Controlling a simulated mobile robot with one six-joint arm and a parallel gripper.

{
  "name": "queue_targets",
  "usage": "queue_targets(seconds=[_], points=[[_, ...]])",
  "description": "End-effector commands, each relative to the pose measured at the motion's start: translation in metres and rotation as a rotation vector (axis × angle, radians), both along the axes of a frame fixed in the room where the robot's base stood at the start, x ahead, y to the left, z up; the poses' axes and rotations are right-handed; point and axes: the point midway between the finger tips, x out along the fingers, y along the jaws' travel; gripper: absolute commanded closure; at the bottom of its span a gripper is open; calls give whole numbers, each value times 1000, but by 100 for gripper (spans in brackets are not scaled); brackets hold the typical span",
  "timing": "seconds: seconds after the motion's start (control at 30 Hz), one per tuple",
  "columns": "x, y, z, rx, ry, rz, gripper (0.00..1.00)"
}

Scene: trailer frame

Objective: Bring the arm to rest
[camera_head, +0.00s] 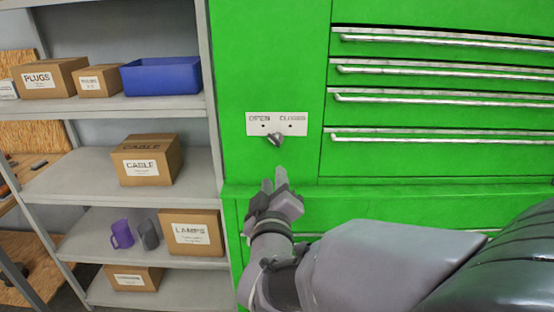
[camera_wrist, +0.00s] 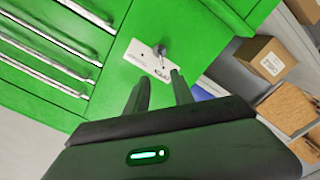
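My gripper (camera_head: 273,186) is in front of the green cabinet (camera_head: 265,60), a little below a dark knob (camera_head: 274,139). The knob sits on a white plate (camera_head: 293,124) marked OPEN and CLOSED. In the wrist view, my gripper's two fingers (camera_wrist: 160,92) stand apart with nothing between them. The knob (camera_wrist: 159,51) and plate (camera_wrist: 142,58) lie beyond the fingertips there, and a gap seems to separate them from the fingers. My arm reaches in from the lower right of the head view.
Drawers with metal handles (camera_head: 440,68) fill the cabinet's right side, seemingly shut. A grey shelf unit (camera_head: 85,187) stands to the left, with a blue bin (camera_head: 162,76), a CABLE box (camera_head: 147,160), a LAMPS box (camera_head: 192,232) and a purple mug (camera_head: 122,234).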

Motion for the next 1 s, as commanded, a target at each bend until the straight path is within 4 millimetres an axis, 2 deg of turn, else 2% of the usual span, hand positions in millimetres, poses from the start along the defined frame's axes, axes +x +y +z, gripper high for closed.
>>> queue_targets(seconds=[0.13, 0.27, 0.37, 0.47, 0.5, 0.6, 0.7, 0.8, 1.0], points=[[-1, -5, -3, 50, 26, 7, 71], [-22, -29, -24, 348, 210, 45, 71], [-68, -51, -55, 627, 448, 31, 71], [-133, -74, -91, 849, 684, -77, 71], [-160, -83, -105, 923, 763, -144, 71], [-220, -102, -133, 1067, 907, -322, 71], [-258, -112, -148, 1153, 980, -456, 71], [-273, -115, -154, 1187, 1007, -516, 71], [-275, -115, -153, 1189, 1012, -519, 71]])
